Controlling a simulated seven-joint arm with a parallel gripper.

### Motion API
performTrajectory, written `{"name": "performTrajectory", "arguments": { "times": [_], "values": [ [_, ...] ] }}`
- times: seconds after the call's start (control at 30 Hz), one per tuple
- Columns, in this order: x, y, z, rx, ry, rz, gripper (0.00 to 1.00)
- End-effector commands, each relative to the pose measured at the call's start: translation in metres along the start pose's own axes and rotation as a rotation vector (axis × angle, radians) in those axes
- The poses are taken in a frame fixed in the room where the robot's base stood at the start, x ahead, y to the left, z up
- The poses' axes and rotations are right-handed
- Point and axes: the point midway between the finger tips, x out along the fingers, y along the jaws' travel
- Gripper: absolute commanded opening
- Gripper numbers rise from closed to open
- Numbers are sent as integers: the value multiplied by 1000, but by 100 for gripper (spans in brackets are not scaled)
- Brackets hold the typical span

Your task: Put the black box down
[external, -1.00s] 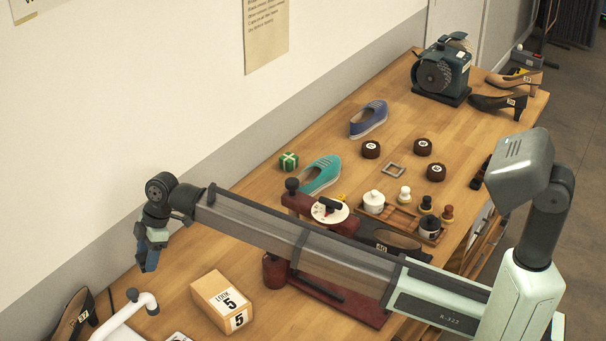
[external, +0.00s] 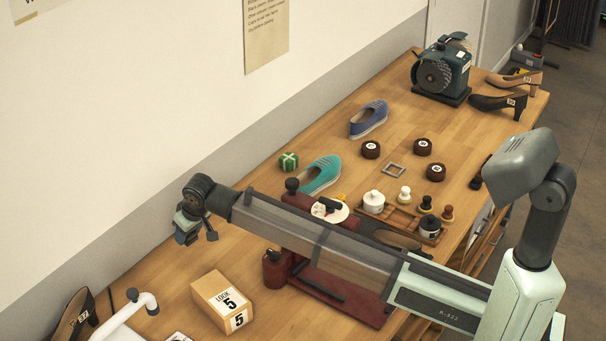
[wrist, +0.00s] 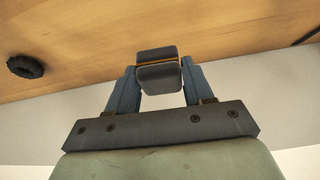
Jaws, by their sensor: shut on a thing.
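The black box (wrist: 158,76) is a small dark grey block with rounded edges and a thin orange line across it. In the wrist view it sits between the two blue fingers of my gripper (wrist: 159,70), which is shut on it. In the external view my gripper (external: 190,232) hangs in the air over the wall side of the table, behind the cardboard box. It is above the wooden tabletop (external: 160,265) and apart from it. The held box is too small and dark to make out surely there.
Bare wood shows between the cardboard box and the wall.

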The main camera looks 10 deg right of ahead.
Motion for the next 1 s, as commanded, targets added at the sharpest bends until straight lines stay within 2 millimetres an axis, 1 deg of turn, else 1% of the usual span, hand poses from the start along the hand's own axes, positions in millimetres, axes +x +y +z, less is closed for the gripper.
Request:
{"name": "performTrajectory", "arguments": {
  "times": [0.03, 0.2, 0.4, 0.57, 0.67, 0.9, 1.0],
  "values": [
    [1, 7, 1, 52, 0, 22, 22],
    [3, 26, 2, 198, 0, 82, 22],
    [4, 38, 3, 290, -1, 119, 22],
    [8, 41, 6, 311, -1, 129, 22],
    [17, 41, 9, 312, -3, 129, 22],
    [44, 40, 21, 311, -3, 129, 22],
    [49, 40, 23, 311, -1, 128, 22]
  ]
}}
